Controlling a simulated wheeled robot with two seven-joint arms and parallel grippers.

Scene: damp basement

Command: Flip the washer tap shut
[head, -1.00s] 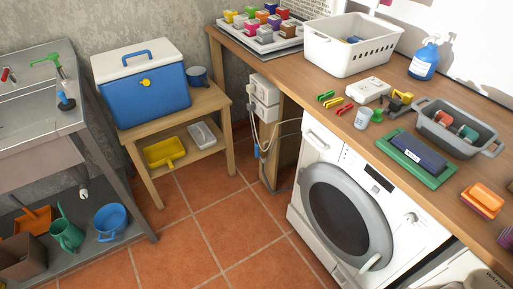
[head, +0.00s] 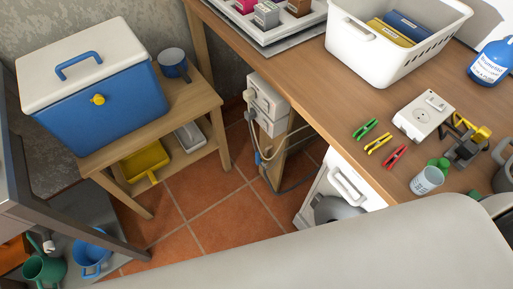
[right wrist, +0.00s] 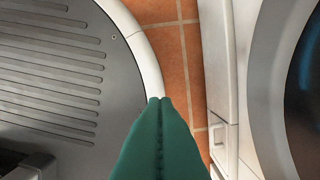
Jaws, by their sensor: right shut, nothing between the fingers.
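A dark metal fitting with a yellow part (head: 466,140) stands on the wooden counter at the right of the head view; it looks like the tap, but I cannot tell its lever position. The white washer (head: 322,186) is under the counter, mostly hidden behind my pale arm. In the right wrist view the washer's front (right wrist: 225,70) and round door (right wrist: 275,95) are at the right. My right gripper (right wrist: 160,100) has green fingers pressed together, empty, pointing over the floor beside the washer, touching nothing visible. My left gripper is in no view.
Tiled floor (head: 215,205) is clear near the wooden side table (head: 205,100).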

